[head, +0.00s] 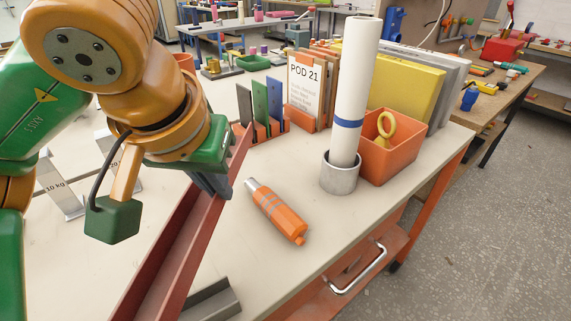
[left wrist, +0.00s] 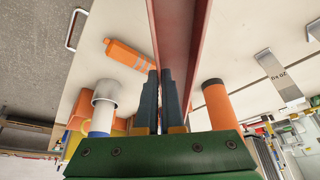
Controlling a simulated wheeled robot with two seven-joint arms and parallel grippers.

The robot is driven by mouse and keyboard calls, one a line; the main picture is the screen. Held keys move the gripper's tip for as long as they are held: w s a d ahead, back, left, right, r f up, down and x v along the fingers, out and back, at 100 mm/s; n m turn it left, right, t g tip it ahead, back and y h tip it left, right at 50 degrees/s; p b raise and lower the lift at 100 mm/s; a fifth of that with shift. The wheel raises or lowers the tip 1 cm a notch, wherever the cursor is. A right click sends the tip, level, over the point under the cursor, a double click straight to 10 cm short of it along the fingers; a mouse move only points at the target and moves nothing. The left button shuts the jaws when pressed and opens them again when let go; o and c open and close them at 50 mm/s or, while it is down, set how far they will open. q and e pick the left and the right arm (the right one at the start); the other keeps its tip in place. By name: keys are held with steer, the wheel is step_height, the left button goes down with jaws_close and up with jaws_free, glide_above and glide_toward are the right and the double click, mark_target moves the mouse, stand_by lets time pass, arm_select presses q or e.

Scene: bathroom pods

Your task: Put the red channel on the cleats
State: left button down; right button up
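The red channel (head: 182,235) is a long, straight, dull red profile. It slants across the table in the head view, from near the coloured panels down past the bottom edge. My left gripper (head: 212,186) has its dark fingers at the channel's upper part. In the left wrist view the fingers (left wrist: 160,100) are close together, with the thin wall of the red channel (left wrist: 182,35) between them. A grey angled metal piece (head: 212,300) lies at the bottom edge; I cannot tell whether it is a cleat. No cleats are clearly identifiable. My right gripper is not in view.
An orange bottle (head: 278,212) lies right of the channel. A white roll (head: 354,95) stands in a metal cup (head: 340,174) beside an orange bin (head: 395,150). A rack of coloured panels (head: 262,130) is near the channel's far end.

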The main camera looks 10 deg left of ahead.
arm_select(q)
steer(key=w+f, duration=0.1)
steer(key=w, duration=0.1)
steer(key=w+a+f, duration=0.1)
steer(key=w+f, duration=0.1)
steer(key=w, duration=0.1)
steer(key=w+a+f, duration=0.1)
steer(key=w, duration=0.1)
steer(key=shift+w+a+f, duration=0.15)
steer(key=shift+a, duration=0.05)
steer(key=w+f, duration=0.1)
steer(key=f, duration=0.1)
steer(key=w+f, duration=0.2)
steer(key=shift+w+a, duration=0.1)
steer(key=shift+a, duration=0.3)
steer(key=f, duration=0.3)
steer(key=shift+w+f, duration=0.2)
steer(key=shift+f, duration=0.2)
steer(key=c, duration=1)
jaws_free()
steer(key=shift+c, duration=0.2)
